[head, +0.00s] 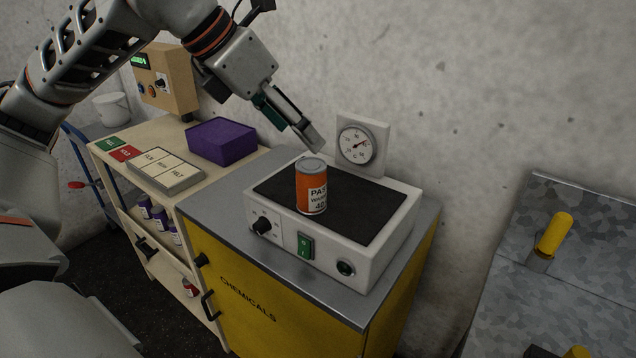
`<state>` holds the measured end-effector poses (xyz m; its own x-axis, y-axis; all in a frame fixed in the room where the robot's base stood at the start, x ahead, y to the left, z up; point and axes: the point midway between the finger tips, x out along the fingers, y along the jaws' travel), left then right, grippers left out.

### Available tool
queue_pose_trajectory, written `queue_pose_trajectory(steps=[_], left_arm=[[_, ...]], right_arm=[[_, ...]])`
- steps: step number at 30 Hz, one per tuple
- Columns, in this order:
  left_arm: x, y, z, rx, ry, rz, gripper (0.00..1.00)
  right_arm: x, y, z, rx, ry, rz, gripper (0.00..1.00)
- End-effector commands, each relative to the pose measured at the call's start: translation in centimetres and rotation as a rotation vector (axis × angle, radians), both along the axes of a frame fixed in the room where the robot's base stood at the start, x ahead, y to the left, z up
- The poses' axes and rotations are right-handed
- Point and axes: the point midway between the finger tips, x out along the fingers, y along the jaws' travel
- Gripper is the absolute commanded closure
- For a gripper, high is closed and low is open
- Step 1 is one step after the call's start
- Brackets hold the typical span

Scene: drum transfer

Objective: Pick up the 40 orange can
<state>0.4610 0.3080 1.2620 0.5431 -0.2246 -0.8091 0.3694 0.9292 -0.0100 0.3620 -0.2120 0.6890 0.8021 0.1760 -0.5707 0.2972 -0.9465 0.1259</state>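The orange can (311,188) stands upright on the black top plate of a white hotplate-like device (378,246). It has a grey lid and a pale label reading "PAS…", "WARM" and what looks like "40". My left gripper (312,142) reaches down from the upper left, its fingertips just above and apart from the can in the picture. The fingers overlap from this angle, so their opening cannot be judged. Nothing shows held in it. My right gripper is not in view.
The device, with knob and green switch, sits on a yellow "CHEMICALS" cabinet (270,300). A dial gauge (357,145) stands behind. Left, a cart holds a purple box (221,141) and a labelled tray (165,172). A metal surface with a yellow-handled item (553,235) is right.

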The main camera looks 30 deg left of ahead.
Motion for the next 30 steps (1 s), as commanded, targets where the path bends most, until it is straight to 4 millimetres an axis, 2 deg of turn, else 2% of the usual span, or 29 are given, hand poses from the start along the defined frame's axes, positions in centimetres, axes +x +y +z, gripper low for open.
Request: queue_pose_trajectory(steps=[1, 3, 4, 16, 22, 30], left_arm=[[-0.2, 1.5, 0.8, 0.013, -0.009, 0.055, 0.4], [-0.5, 3.4, 1.5, 0.027, -0.013, 0.127, 0.4], [-0.5, 3.0, 0.2, 0.027, -0.005, 0.115, 0.4], [0.3, 2.8, -7.8, 0.028, 0.033, 0.105, 0.4], [0.8, 2.8, -10.2, 0.028, 0.052, 0.104, 0.4], [2.0, 2.3, -12.1, 0.028, 0.053, 0.103, 0.4]], right_arm=[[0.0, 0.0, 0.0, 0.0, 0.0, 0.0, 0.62], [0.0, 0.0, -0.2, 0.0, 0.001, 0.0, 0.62], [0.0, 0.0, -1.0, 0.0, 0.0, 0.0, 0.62], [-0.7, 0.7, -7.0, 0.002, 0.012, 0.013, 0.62], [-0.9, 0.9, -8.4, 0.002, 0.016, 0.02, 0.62], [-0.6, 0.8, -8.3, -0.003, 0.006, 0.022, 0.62]])
